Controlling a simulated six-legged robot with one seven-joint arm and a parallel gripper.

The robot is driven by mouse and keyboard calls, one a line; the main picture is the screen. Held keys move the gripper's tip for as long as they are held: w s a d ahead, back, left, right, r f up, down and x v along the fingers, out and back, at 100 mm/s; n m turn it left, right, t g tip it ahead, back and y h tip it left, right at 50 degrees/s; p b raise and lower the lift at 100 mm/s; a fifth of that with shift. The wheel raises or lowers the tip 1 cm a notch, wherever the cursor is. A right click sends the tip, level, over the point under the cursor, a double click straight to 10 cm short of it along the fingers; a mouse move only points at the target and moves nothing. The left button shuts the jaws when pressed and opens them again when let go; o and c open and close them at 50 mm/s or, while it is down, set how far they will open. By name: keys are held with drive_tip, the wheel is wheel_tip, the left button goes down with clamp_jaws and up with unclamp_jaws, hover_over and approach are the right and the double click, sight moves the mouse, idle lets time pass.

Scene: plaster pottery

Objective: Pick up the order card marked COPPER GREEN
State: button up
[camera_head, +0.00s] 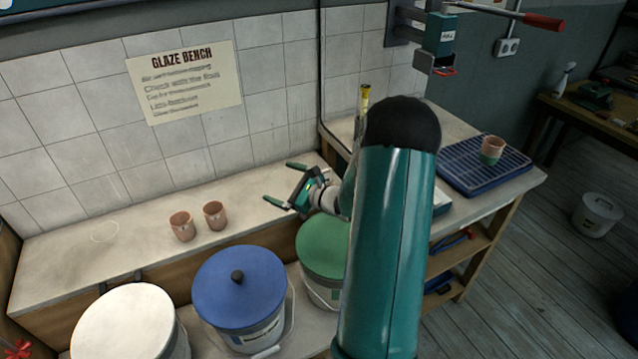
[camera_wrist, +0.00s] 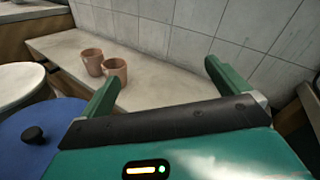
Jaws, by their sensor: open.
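I cannot make out an order card marked COPPER GREEN in either view. My gripper (camera_head: 284,184) is open and empty above the pale bench (camera_head: 130,236), near the tiled wall. Its two green fingers also show spread apart in the wrist view (camera_wrist: 161,74). My arm hides part of the bench to the right of the gripper in the head view. Two pinkish clay cups stand on the bench left of the gripper, one cup (camera_head: 182,226) beside the other (camera_head: 214,214). They show beyond the fingers in the wrist view (camera_wrist: 115,72).
White (camera_head: 125,320), blue (camera_head: 240,285) and green (camera_head: 322,245) lidded buckets stand along the bench front. A GLAZE BENCH sign (camera_head: 185,82) hangs on the tiles. The bench's left part is mostly clear.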

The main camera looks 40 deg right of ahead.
drive_tip(key=s+d+f+m+h, duration=0.2)
drive_tip(key=d+f+m+h, duration=0.1)
drive_tip(key=d, duration=0.2)
drive_tip(key=s+d+f+m+h, duration=0.2)
drive_tip(key=d+f+m+h, duration=0.1)
drive_tip(key=d+f, duration=0.1)
drive_tip(key=s+d+f+m+h, duration=0.2)
drive_tip(key=d+f+m+h, duration=0.1)
drive_tip(key=d, duration=0.3)
drive_tip(key=shift+d+f+m+t, duration=0.15)
drive_tip(key=shift+d+m+t, duration=0.15)
drive_tip(key=shift+m, duration=0.2)
drive_tip(key=shift+h, duration=0.4)
drive_tip(key=x, duration=1.3)
drive_tip(key=shift+w+d+f, duration=0.15)
drive_tip(key=shift+w+d, duration=0.1)
drive_tip(key=c, duration=0.9)
